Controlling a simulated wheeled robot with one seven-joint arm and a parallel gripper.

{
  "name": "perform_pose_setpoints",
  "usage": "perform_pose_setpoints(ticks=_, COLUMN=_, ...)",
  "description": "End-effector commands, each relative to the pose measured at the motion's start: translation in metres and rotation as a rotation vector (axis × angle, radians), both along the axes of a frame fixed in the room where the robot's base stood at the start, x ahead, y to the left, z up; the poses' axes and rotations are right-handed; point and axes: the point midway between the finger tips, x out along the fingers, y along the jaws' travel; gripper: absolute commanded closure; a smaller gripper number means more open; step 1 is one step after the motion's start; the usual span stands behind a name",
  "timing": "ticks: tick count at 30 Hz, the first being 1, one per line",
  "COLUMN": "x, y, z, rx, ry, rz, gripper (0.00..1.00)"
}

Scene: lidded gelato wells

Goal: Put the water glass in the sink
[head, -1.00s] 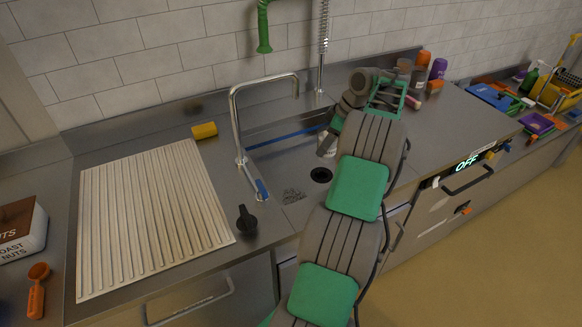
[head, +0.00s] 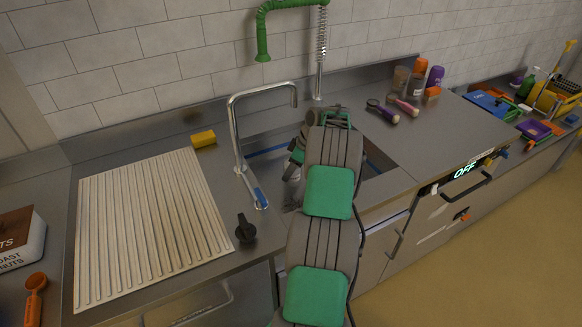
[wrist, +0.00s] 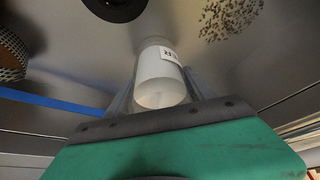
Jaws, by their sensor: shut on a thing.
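The water glass (wrist: 158,78) is pale and cloudy with a small white label. In the wrist view it is between the fingers of my gripper (wrist: 160,88), which is shut on it. The sink (head: 378,158) is a steel basin set in the counter, largely hidden by my arm in the head view. My gripper (head: 296,160) is over the sink there, and a pale bit of the glass (head: 291,173) shows below it. The wrist view shows the basin floor with a black drain (wrist: 115,6) beyond the glass. I cannot tell whether the glass touches the floor.
A steel faucet (head: 236,130) stands close left of my gripper, by a black knob (head: 245,229). A ribbed drying mat (head: 145,225) and yellow sponge (head: 203,138) lie left. A dark speckled patch (wrist: 232,16) and a meshed object (wrist: 10,55) show in the wrist view.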

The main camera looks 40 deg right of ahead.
Motion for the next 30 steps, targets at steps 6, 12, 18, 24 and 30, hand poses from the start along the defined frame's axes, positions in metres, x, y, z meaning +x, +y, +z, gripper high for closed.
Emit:
perform_pose_setpoints(ticks=6, x=0.000, y=0.000, z=-0.003, rx=-0.001, ry=0.000, rz=0.000, gripper=0.87)
perform_pose_setpoints(ticks=12, x=0.000, y=0.000, z=-0.003, rx=0.000, ry=0.000, rz=-0.001, gripper=0.25)
perform_pose_setpoints(ticks=18, x=0.000, y=0.000, z=-0.003, rx=0.000, ry=0.000, rz=-0.001, gripper=0.16)
perform_pose_setpoints(ticks=24, x=0.000, y=0.000, z=0.002, rx=0.000, ry=0.000, rz=-0.001, gripper=0.16)
perform_pose_setpoints(ticks=30, x=-0.012, y=-0.008, z=0.030, rx=-0.003, ry=-0.002, rz=-0.004, gripper=0.16)
